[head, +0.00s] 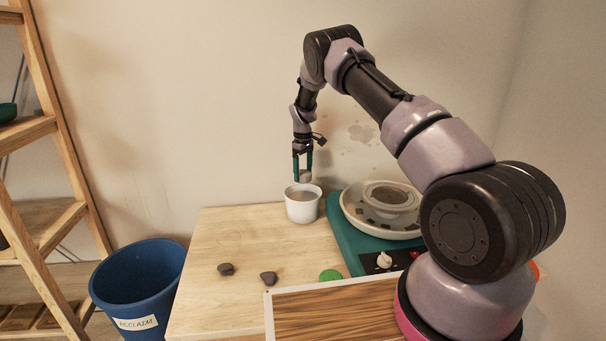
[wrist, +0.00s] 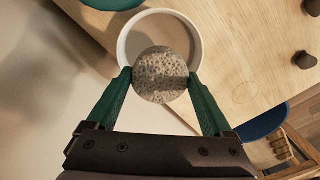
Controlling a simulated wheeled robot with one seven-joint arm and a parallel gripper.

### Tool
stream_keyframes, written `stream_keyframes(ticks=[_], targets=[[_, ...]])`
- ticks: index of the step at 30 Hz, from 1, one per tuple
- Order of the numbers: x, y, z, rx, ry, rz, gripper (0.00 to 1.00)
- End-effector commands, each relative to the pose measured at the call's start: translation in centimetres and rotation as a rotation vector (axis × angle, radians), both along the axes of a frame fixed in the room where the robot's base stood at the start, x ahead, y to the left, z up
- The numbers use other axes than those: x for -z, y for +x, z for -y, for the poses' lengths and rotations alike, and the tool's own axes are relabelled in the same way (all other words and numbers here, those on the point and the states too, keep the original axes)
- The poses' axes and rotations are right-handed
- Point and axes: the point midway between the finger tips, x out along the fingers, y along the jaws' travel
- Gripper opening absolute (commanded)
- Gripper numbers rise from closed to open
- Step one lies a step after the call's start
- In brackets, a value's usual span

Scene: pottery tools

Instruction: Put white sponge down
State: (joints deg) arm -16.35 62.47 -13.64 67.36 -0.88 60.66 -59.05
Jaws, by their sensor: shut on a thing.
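My gripper (head: 302,174) is shut on a small round speckled grey-white sponge (wrist: 162,74). In the head view the sponge (head: 305,176) hangs between the green fingers, just above a white cup (head: 302,211). In the wrist view the sponge covers part of the cup's opening, and the cup's rim (wrist: 124,36) shows around it. The sponge is above the rim, apart from the table. The cup stands upright near the back of the wooden table (head: 225,240).
A green pottery wheel (head: 345,240) with a pale pan (head: 352,214) stands right of the cup. Two dark lumps (head: 226,269) (head: 268,278) and a green round thing (head: 330,275) lie near the front. A blue bin (head: 135,280) stands left of the table. The table's left middle is clear.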

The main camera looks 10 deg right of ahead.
Motion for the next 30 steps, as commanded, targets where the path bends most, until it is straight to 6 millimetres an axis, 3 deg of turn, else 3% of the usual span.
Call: stream_keyframes(ticks=[5,10,21,26,30], targets=[[-0.1,-0.3,0.3,0.011,0.0,0.0,0.58],[-1.0,-2.7,2.2,0.112,0.001,-0.001,0.58],[-3.6,-14.2,8.6,0.502,0.003,0.0,0.58],[-3.8,-18.3,9.9,0.594,0.001,-0.001,0.58],[-2.4,-21.5,9.4,0.56,-0.006,-0.003,0.58]])
